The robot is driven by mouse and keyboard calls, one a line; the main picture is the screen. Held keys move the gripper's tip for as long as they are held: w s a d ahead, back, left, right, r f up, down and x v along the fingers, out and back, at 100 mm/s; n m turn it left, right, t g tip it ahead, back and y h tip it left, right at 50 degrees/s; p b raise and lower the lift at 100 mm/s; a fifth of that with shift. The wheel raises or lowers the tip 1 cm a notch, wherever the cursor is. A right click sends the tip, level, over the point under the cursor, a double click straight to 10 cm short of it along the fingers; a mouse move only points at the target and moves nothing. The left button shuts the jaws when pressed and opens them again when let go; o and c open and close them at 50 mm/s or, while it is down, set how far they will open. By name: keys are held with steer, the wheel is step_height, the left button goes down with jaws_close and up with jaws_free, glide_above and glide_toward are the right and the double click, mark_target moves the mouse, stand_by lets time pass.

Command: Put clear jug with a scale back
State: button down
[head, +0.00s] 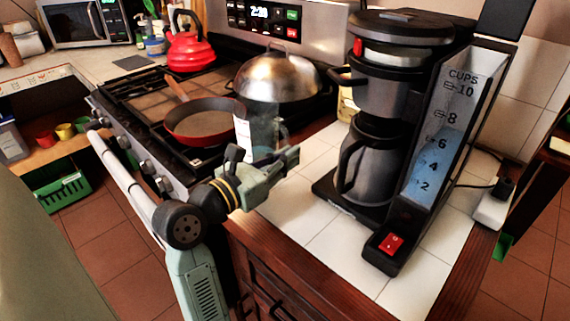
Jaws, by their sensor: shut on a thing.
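My gripper (266,161) is in front of the stove, above the near left edge of the tiled counter. It is shut on a see-through container, which I take to be the clear jug (264,130). The jug looks roughly upright, with a white strip on its left side. Its scale is too small to read, and its lower part is hidden by the gripper. The coffee maker (385,110) stands to the right, apart from the gripper. Its water tank (450,130) has a cup scale from 2 to 10.
A red pan (204,124) and a domed metal lid (277,78) are on the stove behind the gripper. A red kettle (190,50) stands farther back. The white tiled counter (300,205) is bare left of the coffee maker. A power strip (492,208) is at right.

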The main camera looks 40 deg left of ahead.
steer(key=shift+f+p, duration=0.4)
steer(key=shift+f, duration=1.15)
steer(key=shift+f, duration=0.2)
steer(key=c, duration=1.7)
jaws_free()
steer(key=shift+r, duration=0.1)
steer(key=shift+r, duration=0.2)
steer(key=s+b, duration=0.1)
steer(key=s, duration=0.2)
steer(key=s+b, duration=0.2)
steer(key=s, duration=0.2)
steer(key=s+a+b, duration=0.1)
steer(key=s, duration=0.2)
steer(key=shift+s+f+b, duration=0.2)
steer(key=shift+s+b, duration=0.1)
steer(key=shift+s, duration=0.1)
steer(key=shift+s+r, duration=0.1)
steer(key=shift+s, duration=0.45)
